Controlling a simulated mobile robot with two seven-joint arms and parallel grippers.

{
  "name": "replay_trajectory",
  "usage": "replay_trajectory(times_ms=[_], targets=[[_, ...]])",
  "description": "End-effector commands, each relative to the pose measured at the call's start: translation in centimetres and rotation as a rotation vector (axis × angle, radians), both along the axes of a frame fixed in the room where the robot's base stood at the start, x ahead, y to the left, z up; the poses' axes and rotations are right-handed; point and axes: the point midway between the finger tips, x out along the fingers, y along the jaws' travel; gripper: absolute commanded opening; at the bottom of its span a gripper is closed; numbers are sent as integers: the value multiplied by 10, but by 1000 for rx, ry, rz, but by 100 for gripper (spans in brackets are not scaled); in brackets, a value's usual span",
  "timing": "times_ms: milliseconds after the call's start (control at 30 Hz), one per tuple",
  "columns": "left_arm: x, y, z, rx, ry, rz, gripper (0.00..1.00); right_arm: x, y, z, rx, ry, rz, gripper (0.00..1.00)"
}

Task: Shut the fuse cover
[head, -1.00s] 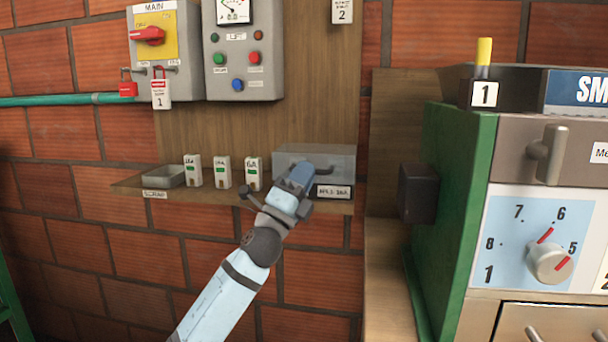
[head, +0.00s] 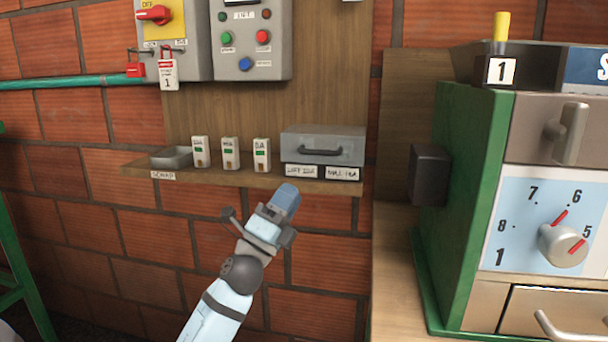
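The fuse cover (head: 323,142) is a grey box-shaped lid with a dark bar handle on its front. It sits at the right end of the wooden shelf (head: 230,177) and looks down and shut. Two labels, one reading MILL 16A, show below it. My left gripper (head: 287,192) is just below and in front of the shelf edge, apart from the handle. Its blue fingers are seen from behind, so I cannot tell whether they are open. My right gripper is not in view.
Several white fuses (head: 231,153) and a small grey tray (head: 171,158) stand left of the cover. A switch panel (head: 251,40) hangs above. A green machine (head: 462,200) with a dial stands at the right.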

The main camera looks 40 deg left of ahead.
Motion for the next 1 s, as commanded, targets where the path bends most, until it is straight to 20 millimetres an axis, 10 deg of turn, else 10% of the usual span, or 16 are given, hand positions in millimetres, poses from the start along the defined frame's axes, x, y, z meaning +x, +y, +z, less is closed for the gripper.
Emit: replay_trajectory(times_ms=[300, 1000], targets=[[-30, 1, -27, 0, -1, 0, 23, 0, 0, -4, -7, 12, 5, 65], [-31, 1, -27, 1, -2, 0, 23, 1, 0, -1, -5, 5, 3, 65]])
